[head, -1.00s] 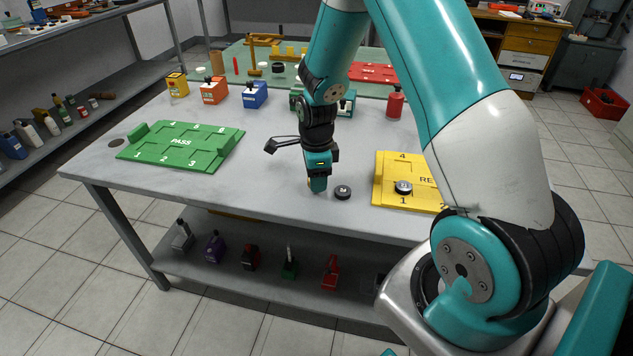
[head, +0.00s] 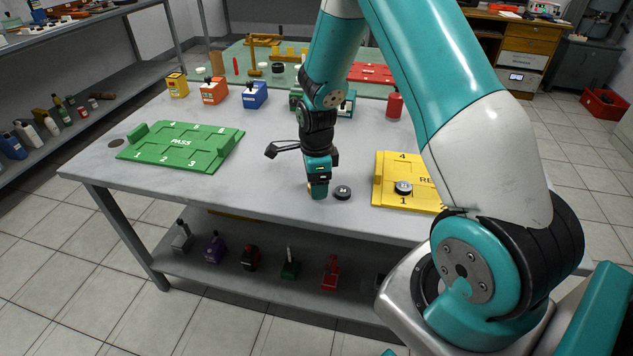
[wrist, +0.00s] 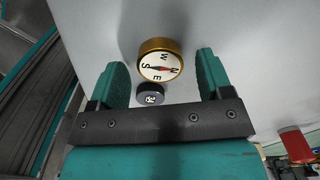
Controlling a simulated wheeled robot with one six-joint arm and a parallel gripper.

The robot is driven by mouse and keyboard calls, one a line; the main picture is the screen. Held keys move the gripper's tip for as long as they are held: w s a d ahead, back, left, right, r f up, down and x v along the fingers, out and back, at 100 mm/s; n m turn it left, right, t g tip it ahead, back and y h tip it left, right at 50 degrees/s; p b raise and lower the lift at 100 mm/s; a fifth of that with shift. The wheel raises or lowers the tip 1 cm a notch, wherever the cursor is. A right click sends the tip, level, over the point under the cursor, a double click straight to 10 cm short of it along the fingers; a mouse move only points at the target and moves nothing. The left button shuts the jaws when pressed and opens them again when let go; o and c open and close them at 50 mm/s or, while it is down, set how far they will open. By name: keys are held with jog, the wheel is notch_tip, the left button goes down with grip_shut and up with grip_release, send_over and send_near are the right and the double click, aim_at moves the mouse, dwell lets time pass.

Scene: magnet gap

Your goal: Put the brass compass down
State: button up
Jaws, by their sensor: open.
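The brass compass (wrist: 160,60) shows in the wrist view, with a white dial, letters and a red needle. It lies face up on the grey tabletop, just beyond and between the fingertips. My gripper (wrist: 158,75) is open, with a teal finger on each side and a gap beside each one. In the head view my gripper (head: 318,190) points down at the table near its front edge. There the compass is mostly hidden by the gripper.
A dark round puck (head: 342,192) sits right beside my gripper; a dark puck (wrist: 150,94) also shows in the wrist view. A yellow tray (head: 388,172) stands to the right, holding another puck (head: 403,187). A green PASS tray (head: 215,148) lies left.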

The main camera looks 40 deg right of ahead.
jog(key=s+a+r+n, duration=0.1)
jog(key=a+r+n, duration=0.2)
jog(key=r, duration=0.5)
jog(key=s+a+r+n, duration=0.1)
jog(key=a+r+n, duration=0.15)
jog(key=r, duration=0.45)
jog(key=s+a+r+n+y, duration=0.2)
jog(key=s+a+r+n, duration=0.3)
jog(key=s+a+n, duration=0.3)
jog(key=s+a+r+n+y, duration=0.2)
jog(key=s+a+r+n, duration=0.3)
jog(key=n, duration=1.2)
jog(key=s+a, duration=0.4)
jog(key=s, duration=0.3)
jog(key=shift+s, duration=0.15)
jog(key=shift+r+n, duration=0.1)
jog(key=shift+n, duration=0.15)
notch_tip(320, 180, up, 6)
jog(key=p, duration=0.6)
